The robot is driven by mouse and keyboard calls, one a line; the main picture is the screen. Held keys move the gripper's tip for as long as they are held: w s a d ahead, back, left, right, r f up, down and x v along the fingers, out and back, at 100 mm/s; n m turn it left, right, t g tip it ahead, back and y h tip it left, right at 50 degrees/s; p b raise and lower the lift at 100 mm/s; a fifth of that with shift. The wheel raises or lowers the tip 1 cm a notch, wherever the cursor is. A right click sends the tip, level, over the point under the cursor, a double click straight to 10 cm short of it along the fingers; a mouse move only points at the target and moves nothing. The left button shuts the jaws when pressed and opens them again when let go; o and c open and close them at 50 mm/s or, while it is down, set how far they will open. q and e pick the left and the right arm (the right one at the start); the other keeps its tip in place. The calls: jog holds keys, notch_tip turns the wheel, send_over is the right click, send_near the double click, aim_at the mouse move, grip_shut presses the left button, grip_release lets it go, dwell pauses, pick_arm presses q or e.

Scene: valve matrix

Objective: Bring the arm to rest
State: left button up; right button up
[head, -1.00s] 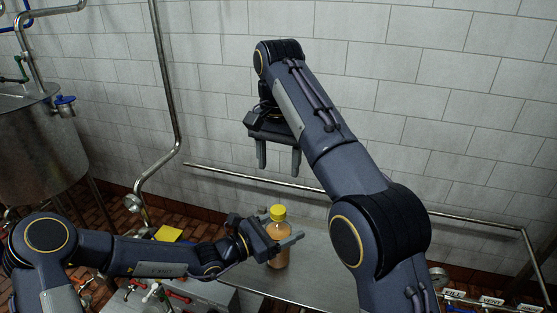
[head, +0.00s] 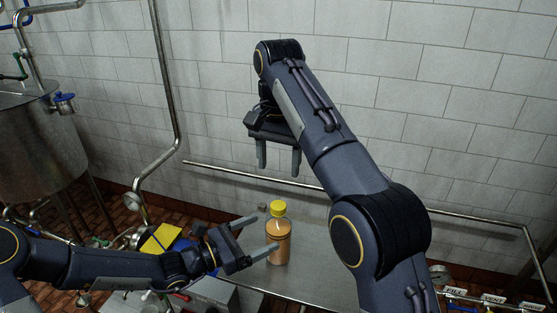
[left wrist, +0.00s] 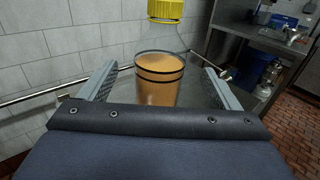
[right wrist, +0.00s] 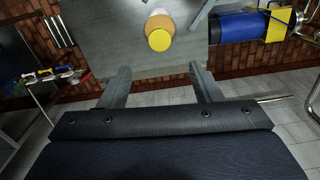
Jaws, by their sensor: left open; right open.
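My left gripper (head: 258,236) is low in the head view, open, with its fingertips just left of a bottle (head: 278,247) of orange-brown contents with a yellow cap. The bottle stands upright on a steel table (head: 310,268). In the left wrist view the bottle (left wrist: 160,82) is straight ahead, between the open fingers in the picture, with its cap at the top edge. My right gripper (head: 278,160) is open and empty, raised high in front of the tiled wall, fingers pointing down. The right wrist view looks down on the bottle's yellow cap (right wrist: 159,40), beyond the fingers.
A steel tank (head: 40,150) stands at the far left, with a vertical pipe (head: 165,80) beside it. A horizontal rail (head: 250,178) runs along the wall behind the table. A blue cylinder with a yellow patch (right wrist: 240,27) shows in the right wrist view. Labelled tags (head: 490,300) sit at lower right.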

pick_arm(q)
jog(key=shift+s, duration=0.1)
pick_arm(e)
jog(key=shift+d, duration=0.15)
